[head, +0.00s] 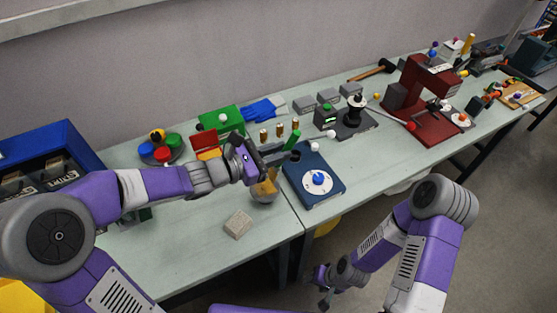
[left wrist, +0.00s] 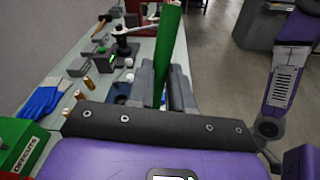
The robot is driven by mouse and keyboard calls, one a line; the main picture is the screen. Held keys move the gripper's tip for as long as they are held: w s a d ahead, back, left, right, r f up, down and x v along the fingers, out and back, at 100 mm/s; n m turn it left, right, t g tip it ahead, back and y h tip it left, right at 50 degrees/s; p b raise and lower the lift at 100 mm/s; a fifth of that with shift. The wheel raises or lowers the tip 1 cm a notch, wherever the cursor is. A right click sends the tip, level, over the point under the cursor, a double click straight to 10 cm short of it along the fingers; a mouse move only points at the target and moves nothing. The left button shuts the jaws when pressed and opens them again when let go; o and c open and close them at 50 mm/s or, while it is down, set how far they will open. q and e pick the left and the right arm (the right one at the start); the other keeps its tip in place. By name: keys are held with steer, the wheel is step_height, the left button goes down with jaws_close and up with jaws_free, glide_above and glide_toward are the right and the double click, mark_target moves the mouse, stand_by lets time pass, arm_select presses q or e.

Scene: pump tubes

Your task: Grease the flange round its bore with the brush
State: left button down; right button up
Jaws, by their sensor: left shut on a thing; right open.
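My left gripper (head: 281,154) is shut on a green rod-like handle (head: 294,138), which I take for the brush. The handle stands between the grey fingers in the left wrist view (left wrist: 169,50), slightly tilted; its bristles cannot be made out. My right gripper (head: 323,286) is open and low, in front of the table edge.
A round grey pot with amber contents (head: 264,190) stands below my left gripper. A beige block (head: 238,224) lies nearer the front. Brass pieces (head: 264,135), a green box (head: 221,121) and a dark fixture (head: 345,121) stand behind. The table front left is mostly clear.

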arm_select(q)
steer(key=w+a+r+p, duration=0.4)
steer(key=a+p, duration=0.1)
steer(key=p, duration=0.1)
steer(key=f+b, duration=0.2)
steer(key=f, duration=0.1)
steer(key=f+b, duration=0.1)
steer(key=f, duration=0.1)
steer(key=shift+w+a+f, duration=0.1)
steer(key=shift+a+f, duration=0.05)
steer(key=shift+a, duration=0.15)
